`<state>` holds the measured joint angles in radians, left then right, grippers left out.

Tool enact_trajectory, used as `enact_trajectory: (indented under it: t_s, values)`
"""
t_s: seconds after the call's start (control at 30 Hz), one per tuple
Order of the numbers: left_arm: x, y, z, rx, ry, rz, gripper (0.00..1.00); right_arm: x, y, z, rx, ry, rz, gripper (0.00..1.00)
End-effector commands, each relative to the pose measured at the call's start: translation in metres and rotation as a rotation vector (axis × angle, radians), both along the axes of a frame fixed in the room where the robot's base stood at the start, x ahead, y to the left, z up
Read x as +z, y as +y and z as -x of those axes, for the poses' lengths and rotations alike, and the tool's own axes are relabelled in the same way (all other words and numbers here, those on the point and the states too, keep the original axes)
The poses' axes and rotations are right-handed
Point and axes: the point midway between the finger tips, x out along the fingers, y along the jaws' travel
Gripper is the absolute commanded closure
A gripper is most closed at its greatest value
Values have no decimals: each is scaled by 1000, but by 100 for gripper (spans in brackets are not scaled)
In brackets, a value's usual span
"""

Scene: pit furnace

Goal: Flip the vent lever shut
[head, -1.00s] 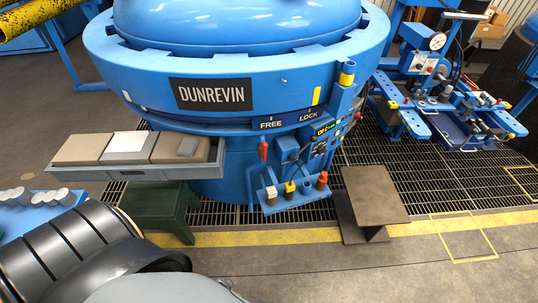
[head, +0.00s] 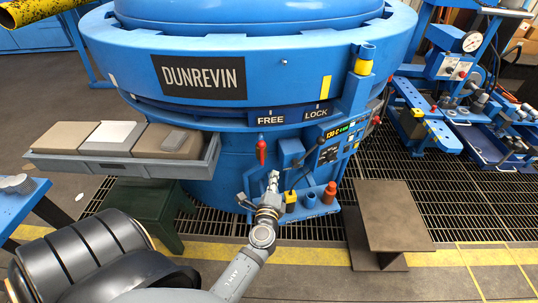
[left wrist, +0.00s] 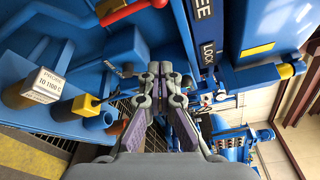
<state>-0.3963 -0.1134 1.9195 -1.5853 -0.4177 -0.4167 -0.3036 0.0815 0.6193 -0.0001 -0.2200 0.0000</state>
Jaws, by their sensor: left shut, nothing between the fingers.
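My left gripper (head: 272,178) is shut and empty in front of the blue furnace (head: 228,165). It points at the panel below the FREE and LOCK labels. A red-handled lever (head: 261,150) hangs under FREE, just left of and above the fingertips. A blue box (head: 291,152) with a thin dark rod beside it sits to the right. No vent label is readable, so I cannot tell which is the vent lever. In the left wrist view the closed fingertips (left wrist: 160,70) are apart from the red handle (left wrist: 132,10) at the top. My right gripper is out of view.
A drawer of blocks (head: 205,170) juts out at left. A dark brown stand (head: 390,215) is at right. The grated floor (head: 400,170) is open.

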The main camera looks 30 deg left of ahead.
Motion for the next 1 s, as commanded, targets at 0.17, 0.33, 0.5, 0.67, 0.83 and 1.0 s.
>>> enact_trajectory:
  t_s: [0.17,0.33,0.5,0.67,0.83,1.0]
  values:
    - [0,0,-1,-1,0,1,100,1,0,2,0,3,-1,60]
    - [0,8,-19,-2,-2,1,100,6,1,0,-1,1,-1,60]
    - [-2,25,-52,-2,-2,0,100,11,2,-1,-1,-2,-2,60]
    - [-7,40,-83,-1,-1,1,100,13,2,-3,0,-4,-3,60]
    - [1,64,-87,-1,2,0,100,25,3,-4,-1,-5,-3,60]
    - [3,78,-84,-1,2,2,100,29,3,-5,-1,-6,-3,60]
